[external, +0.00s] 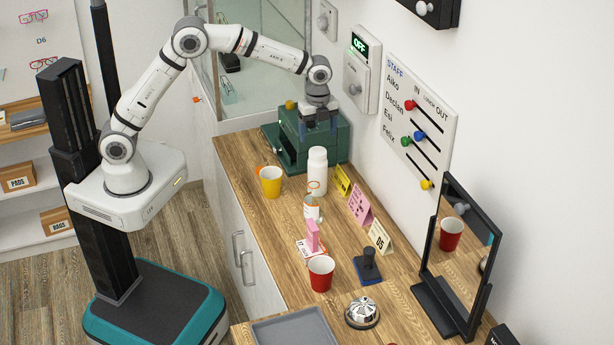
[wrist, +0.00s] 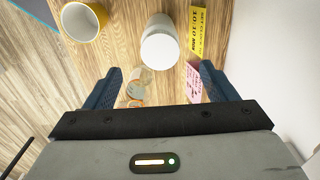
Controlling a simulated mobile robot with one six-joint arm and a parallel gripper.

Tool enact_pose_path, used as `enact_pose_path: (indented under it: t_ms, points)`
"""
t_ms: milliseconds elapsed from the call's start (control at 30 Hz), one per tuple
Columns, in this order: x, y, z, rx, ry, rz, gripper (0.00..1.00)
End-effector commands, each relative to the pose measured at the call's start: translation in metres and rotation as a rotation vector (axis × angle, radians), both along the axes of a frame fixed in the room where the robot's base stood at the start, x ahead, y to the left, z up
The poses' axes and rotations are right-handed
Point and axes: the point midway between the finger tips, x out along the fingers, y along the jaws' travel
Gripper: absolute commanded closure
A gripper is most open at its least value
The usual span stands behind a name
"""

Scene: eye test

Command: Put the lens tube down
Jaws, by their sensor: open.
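My gripper (external: 319,128) hangs with its fingers down by the green drawer box at the far end of the counter. In the wrist view its two fingers (wrist: 160,84) are wide apart with nothing held between them. A small pale cylinder with orange marks (external: 311,208) stands on the counter in front of a white bottle (external: 317,174); it may be the lens tube, but I cannot tell for sure. In the wrist view, the bottle (wrist: 161,43) stands beyond the fingers, and a pale thing with orange parts (wrist: 137,86) shows between them, partly hidden.
The green drawer box (external: 341,147) stands against the wall. A yellow cup (external: 270,183), several folded signs (external: 360,206), a red cup (external: 321,275), a dark stamp (external: 367,268), a bell (external: 362,312) and a mirror (external: 458,250) crowd the counter. Bare wood shows at its left edge.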

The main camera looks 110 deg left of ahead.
Motion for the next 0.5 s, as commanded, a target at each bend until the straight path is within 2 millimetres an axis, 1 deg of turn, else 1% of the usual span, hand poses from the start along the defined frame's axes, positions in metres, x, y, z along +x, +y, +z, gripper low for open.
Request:
enact_pose_path:
  t_ms: [33,133,367,467,500]
  points:
    - [0.000,0.000,0.007,0.001,-0.001,0.000,0.21]
    - [0.000,0.000,0.015,0.001,-0.001,0.000,0.21]
    - [0.000,0.000,0.019,-0.001,0.001,0.000,0.21]
    - [-0.002,-0.009,0.025,0.002,-0.004,0.010,0.21]
    - [-0.003,-0.017,0.031,0.006,-0.010,0.023,0.21]
